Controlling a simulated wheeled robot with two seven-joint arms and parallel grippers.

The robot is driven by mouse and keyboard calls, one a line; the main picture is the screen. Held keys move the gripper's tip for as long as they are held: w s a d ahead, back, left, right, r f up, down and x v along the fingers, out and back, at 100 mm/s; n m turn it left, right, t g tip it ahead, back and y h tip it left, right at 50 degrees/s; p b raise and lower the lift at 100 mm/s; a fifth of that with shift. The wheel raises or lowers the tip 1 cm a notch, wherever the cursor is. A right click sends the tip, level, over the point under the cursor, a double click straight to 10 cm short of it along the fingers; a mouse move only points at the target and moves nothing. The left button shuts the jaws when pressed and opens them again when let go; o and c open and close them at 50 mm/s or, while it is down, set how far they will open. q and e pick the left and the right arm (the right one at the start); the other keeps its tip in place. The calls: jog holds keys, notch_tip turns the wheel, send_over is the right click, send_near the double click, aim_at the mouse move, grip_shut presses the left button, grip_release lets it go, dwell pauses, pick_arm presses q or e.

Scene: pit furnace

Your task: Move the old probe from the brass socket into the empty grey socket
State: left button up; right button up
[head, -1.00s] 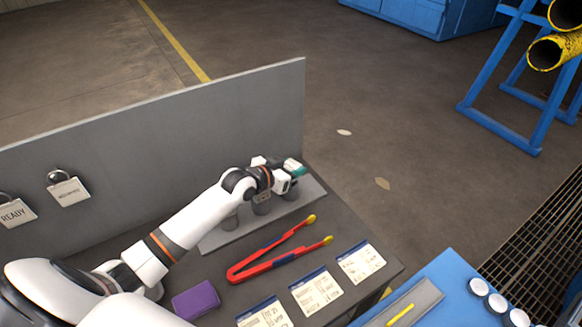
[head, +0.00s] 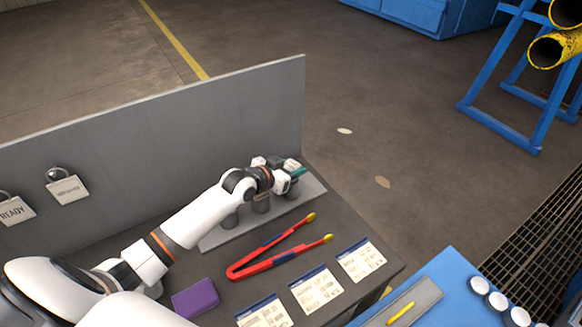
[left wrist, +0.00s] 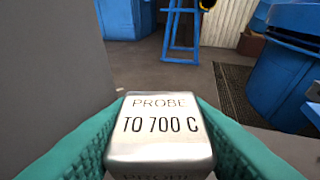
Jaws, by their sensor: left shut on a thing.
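My left gripper (head: 293,170) is at the right end of a grey strip (head: 218,236) on the bench. Its teal fingers are shut on a pale metal block marked "PROBE TO 700 C" (left wrist: 160,125), seen in the left wrist view. Its stem is hidden. Dark grey cylindrical sockets (head: 261,205) stand on the strip under my wrist, partly covered by it. I cannot tell which is brass or empty, nor whether the probe is seated in a socket or clear of it. My right gripper is not in view.
A grey upright panel (head: 200,130) stands behind the strip, with padlocks and tags at its left. Red tongs (head: 270,262), printed cards (head: 316,290) and a purple block (head: 195,299) lie in front. A blue surface (head: 450,280) is at lower right.

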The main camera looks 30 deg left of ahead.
pick_arm(q)
jog(key=shift+f, duration=0.3)
jog(key=o, duration=0.8)
jog(key=shift+p+v, duration=0.8)
jog(key=shift+v, duration=0.15)
jog(key=p+v, duration=0.7)
jog(key=v, duration=0.2)
jog(key=shift+s+f, duration=0.15)
